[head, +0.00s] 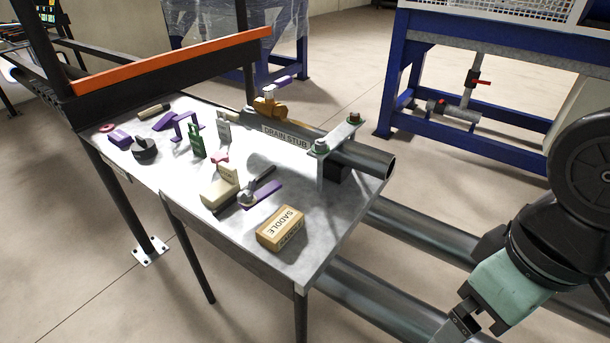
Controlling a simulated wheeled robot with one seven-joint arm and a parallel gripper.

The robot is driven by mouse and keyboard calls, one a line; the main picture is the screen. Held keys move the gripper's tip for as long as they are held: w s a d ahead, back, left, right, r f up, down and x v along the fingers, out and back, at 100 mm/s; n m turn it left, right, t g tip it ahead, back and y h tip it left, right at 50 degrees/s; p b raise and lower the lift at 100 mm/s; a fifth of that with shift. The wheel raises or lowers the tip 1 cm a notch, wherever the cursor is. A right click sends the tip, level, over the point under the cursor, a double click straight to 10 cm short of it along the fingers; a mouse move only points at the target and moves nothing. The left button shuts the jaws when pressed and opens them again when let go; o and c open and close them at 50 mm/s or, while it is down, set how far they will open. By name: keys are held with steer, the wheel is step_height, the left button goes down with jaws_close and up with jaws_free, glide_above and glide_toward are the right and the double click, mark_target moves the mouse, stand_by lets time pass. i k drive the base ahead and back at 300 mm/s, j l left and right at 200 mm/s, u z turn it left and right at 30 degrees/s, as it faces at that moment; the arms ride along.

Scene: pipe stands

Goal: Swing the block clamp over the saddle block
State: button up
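A flat metal clamp plate (339,134) with bolts and green washers lies across the grey drain stub pipe (370,158) at the bench's right end; it looks like the block clamp. A dark block (337,172) shows under the pipe there, partly hidden by the clamp's upright leg. A tan block lettered SADDLE (281,228) sits on the near right part of the bench top, apart from the clamp. My gripper (455,328) is at the bottom edge, right of the bench and away from both. Its fingertips are cut off, so its opening is hidden.
The bench top (322,235) carries a purple-handled valve (260,195), a cream block (219,188), green and grey tags, and purple parts. A brass valve (270,106) stands on the pipe. Large pipes (375,300) run low beside the bench. A blue frame (395,85) stands behind.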

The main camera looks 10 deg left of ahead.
mark_target(268, 189)
steer(key=i+j+u, duration=0.15)
steer(key=u, duration=0.2)
steer(key=i+j+u, duration=0.1)
steer(key=i+u, duration=0.4)
steer(key=u, duration=0.2)
